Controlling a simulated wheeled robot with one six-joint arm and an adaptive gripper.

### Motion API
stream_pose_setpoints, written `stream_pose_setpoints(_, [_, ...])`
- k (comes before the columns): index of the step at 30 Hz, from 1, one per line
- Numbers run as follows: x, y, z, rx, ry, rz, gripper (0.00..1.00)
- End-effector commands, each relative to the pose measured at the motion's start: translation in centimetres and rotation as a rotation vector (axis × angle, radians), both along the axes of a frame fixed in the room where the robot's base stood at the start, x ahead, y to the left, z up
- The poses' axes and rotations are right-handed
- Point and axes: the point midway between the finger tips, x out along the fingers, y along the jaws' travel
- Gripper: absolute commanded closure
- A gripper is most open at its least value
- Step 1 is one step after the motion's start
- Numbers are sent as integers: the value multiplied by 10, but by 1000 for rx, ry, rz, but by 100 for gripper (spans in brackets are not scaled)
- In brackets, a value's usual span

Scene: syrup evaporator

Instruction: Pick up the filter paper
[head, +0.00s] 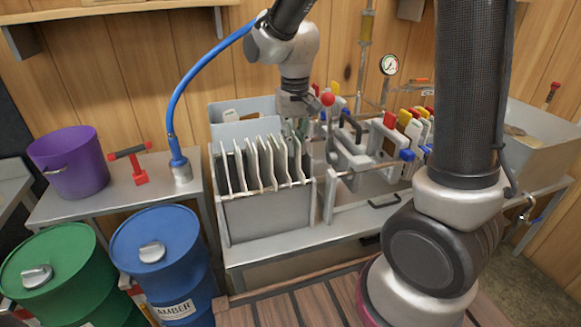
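Several thin white sheets, which look like the filter paper (252,165), stand upright in a row in a grey open-topped box (265,215) on the metal bench. Their upper edges rise above the box's rim. My gripper (295,128) points down at the back right of the row, close to the rearmost sheets. Its fingertips are small and partly lost against the sheets and the equipment behind. I cannot tell whether the fingers are open or shut, or whether they touch a sheet.
A filter press (350,158) with coloured handles and a red knob (327,99) stands close right of my gripper. A pale bin (228,127) is behind the box. A blue hose (178,95) arches at left. Blue (160,250) and green (50,265) drums stand in front.

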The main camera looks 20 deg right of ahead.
Motion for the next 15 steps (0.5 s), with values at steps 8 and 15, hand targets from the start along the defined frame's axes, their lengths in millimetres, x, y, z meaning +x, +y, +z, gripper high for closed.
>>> stream_pose_setpoints(8, [0,0,0,0,-1,0,100])
stream_pose_setpoints(15, [0,0,1,0,-1,0,100])
